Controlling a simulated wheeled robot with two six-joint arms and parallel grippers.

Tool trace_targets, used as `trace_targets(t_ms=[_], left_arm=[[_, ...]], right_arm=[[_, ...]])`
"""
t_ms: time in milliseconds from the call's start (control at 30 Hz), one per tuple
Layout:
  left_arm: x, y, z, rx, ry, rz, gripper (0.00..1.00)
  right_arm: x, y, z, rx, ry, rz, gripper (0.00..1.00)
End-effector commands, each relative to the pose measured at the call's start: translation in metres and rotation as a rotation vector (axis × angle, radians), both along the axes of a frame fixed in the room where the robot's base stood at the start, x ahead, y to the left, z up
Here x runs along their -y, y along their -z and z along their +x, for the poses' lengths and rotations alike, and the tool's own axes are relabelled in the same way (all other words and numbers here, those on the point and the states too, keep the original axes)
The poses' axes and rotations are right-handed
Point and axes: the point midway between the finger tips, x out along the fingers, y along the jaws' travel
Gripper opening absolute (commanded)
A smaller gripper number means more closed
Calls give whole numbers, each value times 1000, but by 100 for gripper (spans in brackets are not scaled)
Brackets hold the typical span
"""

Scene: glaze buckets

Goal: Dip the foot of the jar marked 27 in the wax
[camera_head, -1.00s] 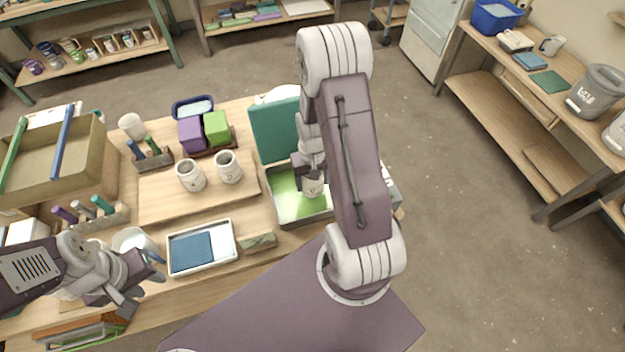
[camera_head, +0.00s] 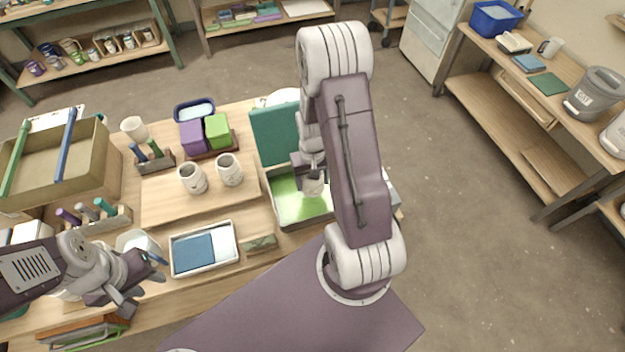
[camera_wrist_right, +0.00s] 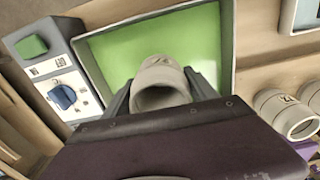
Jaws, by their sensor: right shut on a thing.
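My right gripper (camera_wrist_right: 160,95) is shut on a pale grey jar (camera_wrist_right: 161,80), with a finger on each side of it. The jar also shows under my right arm in the head view (camera_head: 313,187). A dark mark is on its side, too small to read surely. The jar is over the green wax in a grey open-topped pan (camera_head: 281,214) with a raised teal lid (camera_head: 272,135). I cannot tell whether its foot touches the wax. My left gripper (camera_head: 143,284) is open and empty at the left, near the table's front.
Two other pale jars (camera_head: 192,178) (camera_head: 229,169) stand on a wooden board left of the pan. A tray with a blue pad (camera_head: 203,250) lies in front. A control box with a blue dial (camera_wrist_right: 62,97) adjoins the pan. A large bin (camera_head: 60,170) stands at the far left.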

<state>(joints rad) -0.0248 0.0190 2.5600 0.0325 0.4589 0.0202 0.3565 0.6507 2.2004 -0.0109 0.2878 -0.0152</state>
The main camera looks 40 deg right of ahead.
Motion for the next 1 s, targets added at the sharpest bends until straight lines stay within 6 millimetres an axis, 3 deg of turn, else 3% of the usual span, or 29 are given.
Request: trace_targets(t_ms=[33,400,1000], left_arm=[[0,-13,0,0,0,0,36],[0,-54,0,0,0,0,36],[0,-53,0,0,0,0,36]], right_arm=[[0,-14,0,1,0,0,8],[0,-58,0,1,0,0,8],[0,-57,0,1,0,0,8]])
